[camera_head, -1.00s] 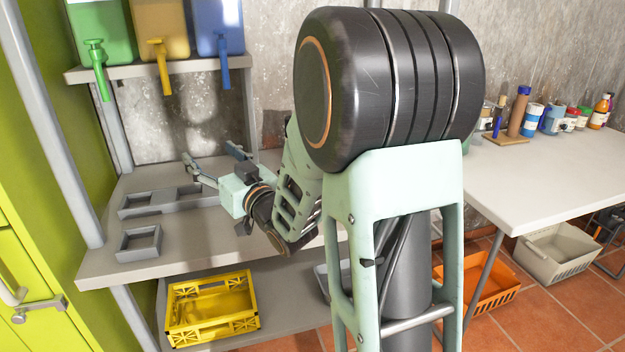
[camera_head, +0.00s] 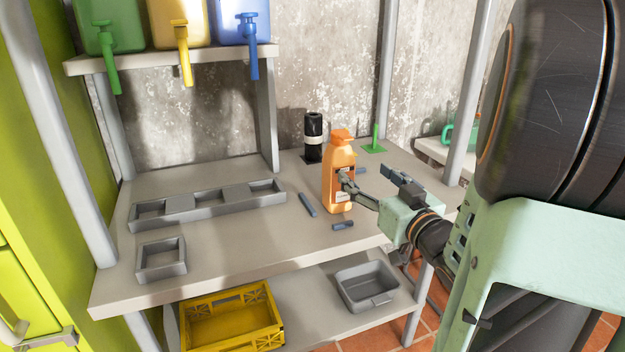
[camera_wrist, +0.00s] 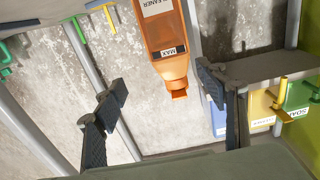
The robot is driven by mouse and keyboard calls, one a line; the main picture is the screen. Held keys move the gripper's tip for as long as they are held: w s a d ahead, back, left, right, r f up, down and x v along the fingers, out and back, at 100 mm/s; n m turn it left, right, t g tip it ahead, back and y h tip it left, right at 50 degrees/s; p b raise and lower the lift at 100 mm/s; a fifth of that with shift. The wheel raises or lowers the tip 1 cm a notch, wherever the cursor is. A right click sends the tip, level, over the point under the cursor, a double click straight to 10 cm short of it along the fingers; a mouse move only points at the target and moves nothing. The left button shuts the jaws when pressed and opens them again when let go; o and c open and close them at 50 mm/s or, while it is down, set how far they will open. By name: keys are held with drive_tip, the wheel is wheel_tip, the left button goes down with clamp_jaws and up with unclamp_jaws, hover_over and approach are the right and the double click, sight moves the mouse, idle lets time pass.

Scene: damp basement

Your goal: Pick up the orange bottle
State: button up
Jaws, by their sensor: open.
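The orange bottle (camera_head: 338,155) stands upright on the grey workbench (camera_head: 225,240), with a white label and an orange cap. My gripper (camera_head: 372,182) is open beside it on the right, and one finger overlaps the bottle's lower body in the head view. I cannot tell whether that finger touches it. In the wrist view the picture is upside down. The bottle (camera_wrist: 165,35) shows there at top centre, cap downward in the picture, between the directions of the two spread fingers (camera_wrist: 162,85). Nothing is held.
A black cylinder (camera_head: 313,138) stands behind the bottle. Small dark bars (camera_head: 307,204) lie near its base. Grey trays (camera_head: 160,258) sit at the left. A shelf with coloured dispensers (camera_head: 180,30) hangs above. A yellow crate (camera_head: 232,318) is below. The bench's front middle is clear.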

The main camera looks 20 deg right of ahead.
sight(339, 163)
drive_tip(key=w+p, duration=0.1)
drive_tip(key=p, duration=0.1)
drive_tip(key=w+a+f+p, duration=0.1)
drive_tip(key=p, duration=0.2)
drive_tip(key=shift+a+f, duration=0.1)
drive_tip(key=shift+a, duration=0.15)
drive_tip(key=shift+w+f+b, duration=0.25)
drive_tip(key=shift+w+b, duration=0.1)
drive_tip(key=shift+w, duration=0.5)
drive_tip(key=w, duration=0.4)
drive_tip(key=w+b, duration=0.1)
drive_tip(key=w, duration=0.1)
drive_tip(key=shift+w+a+r, duration=0.1)
drive_tip(key=shift+w+a, duration=0.1)
drive_tip(key=shift+a, duration=0.1)
drive_tip(key=shift+r, duration=0.1)
drive_tip(key=c, duration=1.6)
drive_tip(key=shift+c, duration=0.2)
